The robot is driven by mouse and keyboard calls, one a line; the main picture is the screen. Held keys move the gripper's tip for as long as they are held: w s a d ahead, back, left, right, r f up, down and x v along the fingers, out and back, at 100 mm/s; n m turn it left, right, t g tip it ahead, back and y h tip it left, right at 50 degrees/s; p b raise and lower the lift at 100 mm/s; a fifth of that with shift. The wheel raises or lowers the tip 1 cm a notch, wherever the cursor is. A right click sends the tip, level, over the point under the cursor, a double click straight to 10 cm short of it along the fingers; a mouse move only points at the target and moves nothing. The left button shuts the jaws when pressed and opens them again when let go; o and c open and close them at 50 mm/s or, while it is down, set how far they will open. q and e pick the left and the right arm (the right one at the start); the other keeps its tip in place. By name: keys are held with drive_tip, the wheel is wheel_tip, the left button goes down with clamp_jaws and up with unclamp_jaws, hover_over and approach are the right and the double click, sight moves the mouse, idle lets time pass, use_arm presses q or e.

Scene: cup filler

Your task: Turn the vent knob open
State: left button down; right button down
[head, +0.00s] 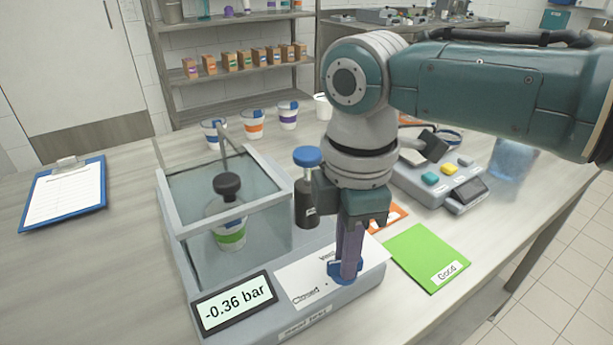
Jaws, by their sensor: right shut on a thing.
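The vent knob (334,270) is blue and sits on the white label plate (304,290) at the front right of the vacuum tester (180,232). My right gripper (349,268) points down and is shut on the knob. The fingers hide part of the knob, so its exact angle is hard to tell. The display (234,303) reads -0.36 bar. A cup with a green band (231,236) stands inside the clear chamber under a black plunger. My left gripper is not in view.
A dark bottle with a blue cap (306,187) stands just left of my gripper. A green "Good" mat (427,257) and a button device (440,180) lie to the right. Several cups (254,124) stand behind; a clipboard (64,195) lies left.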

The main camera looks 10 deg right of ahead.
drive_tip(key=m+p, duration=0.1)
drive_tip(key=m, duration=0.1)
drive_tip(key=shift+r+m+p, duration=0.2)
drive_tip(key=shift+m+p, duration=0.1)
drive_tip(key=shift+m, duration=0.1)
drive_tip(key=m+p, duration=0.1)
drive_tip(key=m, duration=0.2)
drive_tip(key=shift+a+m+p, duration=0.1)
drive_tip(key=shift+m+p, duration=0.2)
drive_tip(key=m+p, duration=0.1)
drive_tip(key=m, duration=0.2)
drive_tip(key=shift+f+m, duration=0.1)
drive_tip(key=shift+m, duration=0.2)
drive_tip(key=shift+m+p, duration=0.45)
drive_tip(key=shift+m, duration=1.35)
drive_tip(key=c, duration=0.9)
unclamp_jaws()
